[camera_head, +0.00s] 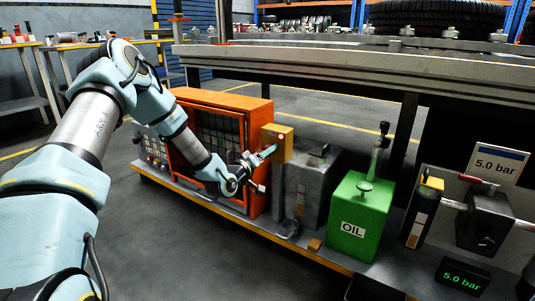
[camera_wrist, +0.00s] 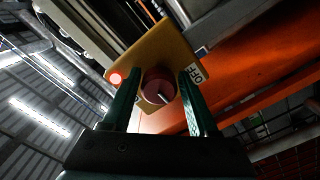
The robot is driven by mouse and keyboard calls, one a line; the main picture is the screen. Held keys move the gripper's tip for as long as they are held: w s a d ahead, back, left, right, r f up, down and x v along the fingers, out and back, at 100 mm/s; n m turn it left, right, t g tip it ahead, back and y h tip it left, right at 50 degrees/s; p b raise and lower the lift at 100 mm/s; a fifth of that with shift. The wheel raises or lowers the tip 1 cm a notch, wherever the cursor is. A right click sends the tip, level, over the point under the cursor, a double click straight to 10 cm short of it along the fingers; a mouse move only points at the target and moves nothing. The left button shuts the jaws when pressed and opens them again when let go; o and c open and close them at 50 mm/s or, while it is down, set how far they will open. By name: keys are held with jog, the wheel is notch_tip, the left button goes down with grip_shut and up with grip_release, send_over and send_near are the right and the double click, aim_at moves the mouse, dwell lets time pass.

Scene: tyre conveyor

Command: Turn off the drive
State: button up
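The drive switch is a yellow box (camera_head: 285,152) beside the orange cabinet's right edge in the head view. In the wrist view the yellow box (camera_wrist: 150,48) carries a round dark red knob (camera_wrist: 158,84) with a pale pointer line, a lit red lamp (camera_wrist: 115,79) and an "OFF" label (camera_wrist: 195,73) by the right finger. My gripper (camera_head: 266,153) reaches the box's front in the head view. In the wrist view the green fingers of my gripper (camera_wrist: 158,76) stand open on either side of the knob, with gaps showing. The knob is hidden in the head view.
The orange cabinet (camera_head: 262,98) stands directly left of the switch. A grey unit (camera_head: 314,185), a green oil can (camera_head: 357,220) and gauges marked 5.0 bar (camera_head: 496,163) stand to the right. The conveyor frame (camera_head: 350,65) runs above. Open floor (camera_head: 150,235) lies in front.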

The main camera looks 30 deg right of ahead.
jog(key=o, duration=0.3)
jog(key=p+v, duration=0.2)
jog(key=v, duration=0.8)
jog(key=shift+s+a, duration=0.15)
jog(key=shift+a, duration=0.25)
jog(key=shift+r, duration=0.1)
